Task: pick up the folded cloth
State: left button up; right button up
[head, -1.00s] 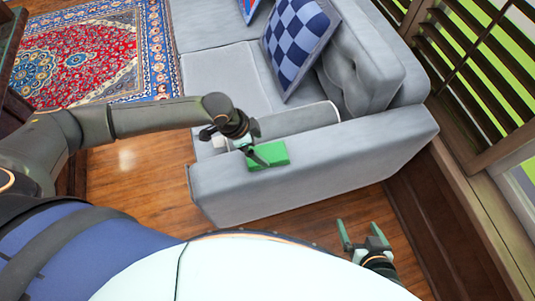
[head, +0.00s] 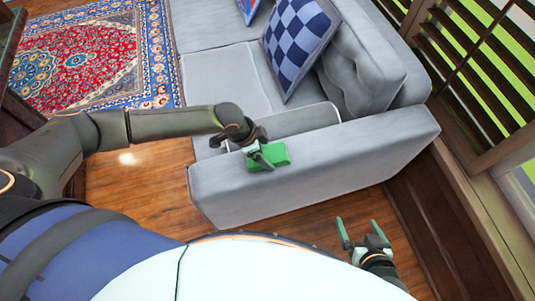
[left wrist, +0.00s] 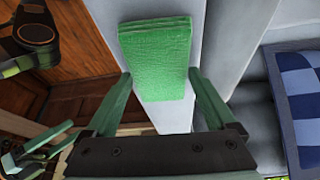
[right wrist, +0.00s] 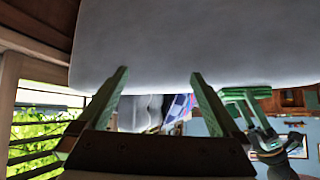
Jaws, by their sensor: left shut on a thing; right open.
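The folded cloth (head: 281,153) is a bright green, flat rectangular bundle on top of the grey sofa's armrest (head: 350,143). My left gripper (head: 262,157) is over it and partly hides it in the head view. In the left wrist view the cloth (left wrist: 155,50) lies between my left gripper's two fingers (left wrist: 160,74), which are shut on its opposite sides. The cloth appears still at armrest height; I cannot tell any gap below it. My right gripper (head: 357,228) is open and empty, low in front of the armrest's outer side; it also shows in the right wrist view (right wrist: 160,75).
A blue checkered cushion (head: 300,48) leans on the sofa back. A wood wall and shuttered window (head: 480,90) stand close on the right. A red and blue rug (head: 85,60) lies at the far left. Wood floor (head: 140,180) is open left of the sofa.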

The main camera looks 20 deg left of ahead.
aim_at(271, 153)
pick_arm(q)
jog(key=shift+c, duration=1.1)
pick_arm(e)
jog(key=shift+d, duration=0.1)
pick_arm(q)
jog(key=shift+r, duration=0.1)
jog(key=shift+r, duration=0.25)
notch_tip(271, 153, up, 2)
jog(key=shift+r+p, duration=0.15)
jog(key=shift+p, duration=0.15)
jog(key=s+d+r+p, duration=0.2)
jog(key=s+d+r, duration=0.1)
jog(key=s+r, duration=0.7)
jog(key=s, duration=0.3)
jog(key=shift+s, duration=0.35)
pick_arm(e)
jog(key=shift+s+d+r, duration=0.15)
jog(key=shift+d+r, duration=0.05)
jog(key=shift+r, duration=0.35)
jog(key=shift+s+d+r, duration=0.15)
jog(key=shift+d+r, duration=0.05)
jog(key=shift+r, duration=0.3)
pick_arm(q)
jog(key=shift+d, duration=0.1)
